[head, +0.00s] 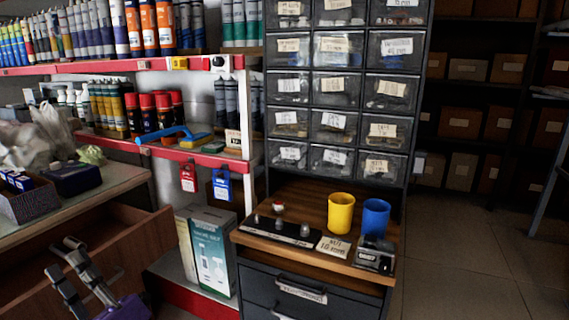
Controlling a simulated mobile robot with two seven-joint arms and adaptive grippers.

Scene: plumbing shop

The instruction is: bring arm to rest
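My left gripper (63,257) is at the bottom left of the head view. Its two grey fingers are spread apart, with nothing between them, and its purple body (126,309) is cut off by the bottom edge. It is in front of an open wooden drawer (120,255) under the left counter; I cannot tell whether it is inside or above it. My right gripper is not in view.
A yellow cup (341,213) and a blue cup (375,218) stand on a wooden cabinet top (310,196). A dark tray (283,231) lies to their left. A green-white box (213,252) stands beside the cabinet. The floor (480,270) at right is clear.

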